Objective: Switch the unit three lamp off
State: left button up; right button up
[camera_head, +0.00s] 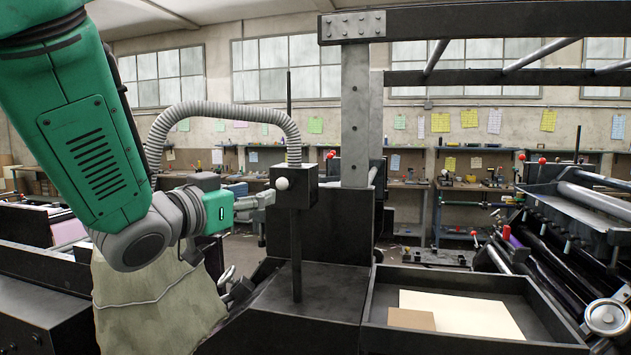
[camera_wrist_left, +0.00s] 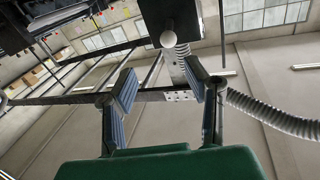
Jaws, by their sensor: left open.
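Whether a finger touches the box cannot be told. My right gripper is not in view.
A grey ribbed hose (camera_head: 225,109) arches into the box's top. A thick grey upright (camera_head: 355,115) stands behind it. A dark tray (camera_head: 455,340) with a cream sheet (camera_head: 460,314) and a brown piece (camera_head: 411,319) lies to the right. Press rollers (camera_head: 595,200) stand at the far right.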

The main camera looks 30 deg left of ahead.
aim_at(283, 185)
pick_arm(q)
jog(key=w+b, duration=0.2)
jog(key=w, duration=0.1)
jog(key=w+b, duration=0.2)
jog(key=shift+a+f, duration=0.3)
jog(key=shift+f, duration=0.05)
jog(key=w, duration=0.1)
jog(key=w+a+b, duration=0.1)
jog(key=w, duration=0.2)
jog(key=shift+w+a+r+b, duration=0.1)
jog(key=shift+w+a+b, duration=0.05)
jog(key=shift+a+b, duration=0.2)
jog(key=shift+w+d+r, duration=0.15)
jog(key=shift+w+d, duration=0.4)
jog(key=shift+d, duration=0.6)
jog(key=shift+a, duration=0.1)
jog(key=c, duration=0.5)
jog(key=shift+a, duration=0.35)
grip_shut()
jog(key=shift+a, duration=0.3)
jog(key=shift+d, duration=0.1)
